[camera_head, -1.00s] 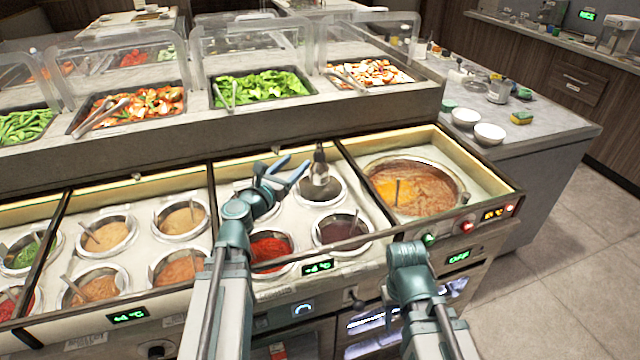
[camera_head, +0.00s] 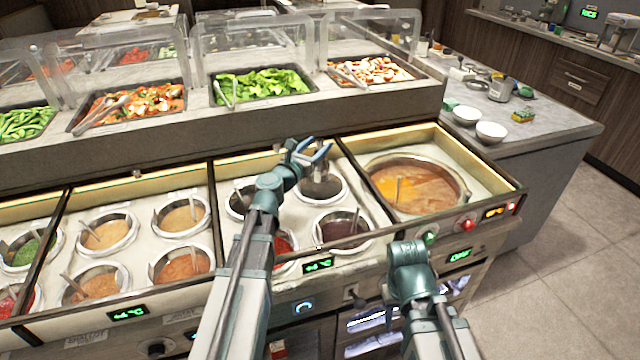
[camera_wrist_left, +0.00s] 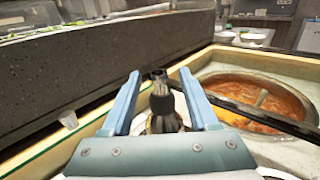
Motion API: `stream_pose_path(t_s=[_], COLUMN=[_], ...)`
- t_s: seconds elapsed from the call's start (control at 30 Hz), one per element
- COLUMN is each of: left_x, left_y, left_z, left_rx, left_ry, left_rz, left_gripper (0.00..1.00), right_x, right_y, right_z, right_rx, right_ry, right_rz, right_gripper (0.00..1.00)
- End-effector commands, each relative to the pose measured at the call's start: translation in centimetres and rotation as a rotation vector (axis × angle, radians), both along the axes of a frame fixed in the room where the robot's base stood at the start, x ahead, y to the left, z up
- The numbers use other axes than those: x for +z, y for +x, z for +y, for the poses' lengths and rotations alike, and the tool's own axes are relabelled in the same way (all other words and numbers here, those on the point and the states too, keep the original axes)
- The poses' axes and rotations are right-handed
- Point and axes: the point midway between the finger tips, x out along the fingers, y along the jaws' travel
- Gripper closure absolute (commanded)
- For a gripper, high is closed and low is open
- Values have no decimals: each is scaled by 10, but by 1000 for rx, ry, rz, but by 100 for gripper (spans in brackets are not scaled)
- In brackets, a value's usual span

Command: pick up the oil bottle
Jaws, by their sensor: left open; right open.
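The oil bottle (camera_wrist_left: 163,108) shows in the left wrist view as a dark-topped bottle upright between the two blue fingers of my left gripper (camera_wrist_left: 164,84). The fingers are open, one on each side of it, and I see no clear grip on it. In the head view my left gripper (camera_head: 316,148) is over the back right sauce well (camera_head: 322,196) of the middle section and mostly hides the bottle. My right arm (camera_head: 410,262) is low at the front of the counter; its fingers do not show.
Sauce wells (camera_head: 108,234) with ladles lie to the left. A large soup pot (camera_head: 415,188) with a ladle is to the right. The salad bar's grey wall (camera_head: 240,135) rises just behind. White bowls (camera_head: 490,131) stand on the right counter.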

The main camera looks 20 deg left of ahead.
Motion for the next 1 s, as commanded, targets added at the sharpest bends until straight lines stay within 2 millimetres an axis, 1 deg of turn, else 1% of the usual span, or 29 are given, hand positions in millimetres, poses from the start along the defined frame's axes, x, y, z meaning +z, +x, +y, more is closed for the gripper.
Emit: stream_pose_path(t_s=[0.03,0.1,0.33,0.37,0.4,0.47,0.6,0.7,1.0], left_x=[0,0,0,0,0,0,0,0,0], left_y=[12,19,19,19,19,19,19,19,19], left_z=[-2,-4,-4,-4,-4,-4,-4,-4,-4], left_rx=[-1,-2,0,0,0,0,0,0,0], left_ry=[0,0,0,0,0,0,0,0,0], left_rz=[0,0,0,0,0,0,0,0,0], left_gripper=[40,40,40,42,49,60,85,100,100], right_x=[0,0,0,0,0,0,0,0,0], right_y=[0,0,0,0,0,0,0,0,0], right_z=[0,0,0,0,0,0,0,0,0], right_rx=[0,0,0,0,0,0,0,0,0], right_ry=[0,0,0,0,0,0,0,0,0], right_rz=[0,0,0,0,0,0,0,0,0], right_gripper=[50,50,50,50,50,50,50,50,50])
